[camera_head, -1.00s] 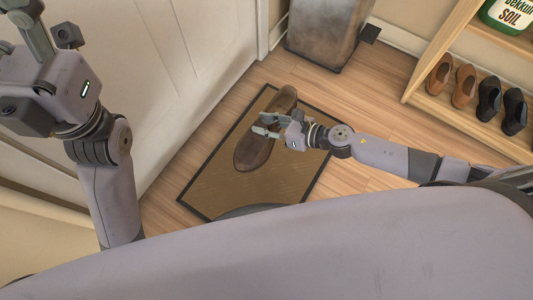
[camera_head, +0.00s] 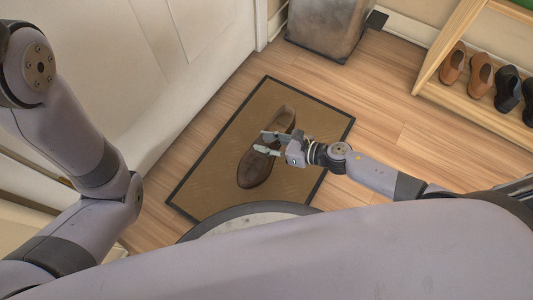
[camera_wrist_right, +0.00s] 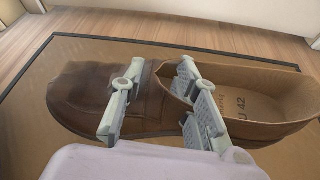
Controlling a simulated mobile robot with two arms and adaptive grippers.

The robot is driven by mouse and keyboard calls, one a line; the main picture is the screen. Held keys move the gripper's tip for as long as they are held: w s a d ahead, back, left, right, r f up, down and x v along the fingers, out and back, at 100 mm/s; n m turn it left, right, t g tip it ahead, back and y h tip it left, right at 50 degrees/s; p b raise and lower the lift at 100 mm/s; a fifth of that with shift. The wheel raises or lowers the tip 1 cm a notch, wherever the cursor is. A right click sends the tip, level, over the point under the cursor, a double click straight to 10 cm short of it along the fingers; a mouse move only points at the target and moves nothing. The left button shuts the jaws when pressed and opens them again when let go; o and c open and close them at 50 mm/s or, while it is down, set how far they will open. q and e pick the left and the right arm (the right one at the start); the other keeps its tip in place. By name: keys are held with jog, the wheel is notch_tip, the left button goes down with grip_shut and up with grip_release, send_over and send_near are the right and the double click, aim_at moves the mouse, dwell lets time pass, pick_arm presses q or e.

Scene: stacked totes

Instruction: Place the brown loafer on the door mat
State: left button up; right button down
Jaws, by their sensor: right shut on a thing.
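The brown loafer (camera_head: 256,168) is over the middle of the door mat (camera_head: 212,178), its toe pointing toward the bottom of the head view. I cannot tell whether its sole touches the mat. My right gripper (camera_head: 263,142) is shut on the loafer at its middle. In the right wrist view the fingers (camera_wrist_right: 158,88) lie across the loafer (camera_wrist_right: 75,98), one over the vamp and one at the front of the opening. The heel end is at the right, with "42" on the insole. My left gripper is out of view; only its arm shows at the left.
A wooden shoe rack (camera_head: 470,100) with brown and black shoes stands at the right. A grey metal bin (camera_head: 325,25) stands at the back. A pale door (camera_head: 190,80) and wall border the mat's left. Wood floor is clear to the right of the mat.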

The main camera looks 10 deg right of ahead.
jog(key=shift+f+b, duration=0.35)
jog(key=shift+f, duration=0.25)
jog(key=shift+f+b, duration=1.2)
jog(key=shift+f, duration=0.45)
jog(key=shift+f, duration=0.15)
jog(key=c, duration=1.2)
grip_release()
jog(key=shift+c, duration=0.2)
